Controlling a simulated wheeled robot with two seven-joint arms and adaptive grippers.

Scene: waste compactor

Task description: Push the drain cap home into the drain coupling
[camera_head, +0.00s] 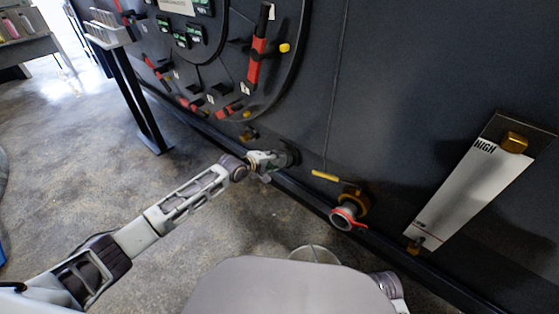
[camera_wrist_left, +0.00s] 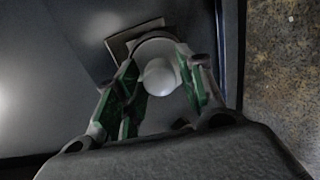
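My left gripper (camera_head: 268,162) is at the dark panel's lower edge, in front of a dark round fitting (camera_head: 289,153). In the left wrist view, the fingers of this gripper (camera_wrist_left: 168,90) stand apart on either side of a pale, rounded piece (camera_wrist_left: 158,76), which looks like the drain cap. A dark curved ring (camera_wrist_left: 152,38) arcs behind it, and I cannot tell how deep the piece sits in it. Small gaps seem to show beside the piece; contact is unclear. To the right, a brass coupling (camera_head: 354,199) with a red ring and grey mouth projects from the panel.
A yellow handle (camera_head: 324,175) is above the brass coupling. A white gauge plate (camera_head: 470,195) marked HIGH is at right. Red levers (camera_head: 257,60) sit on the round panel above. The concrete floor beside my arm is clear.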

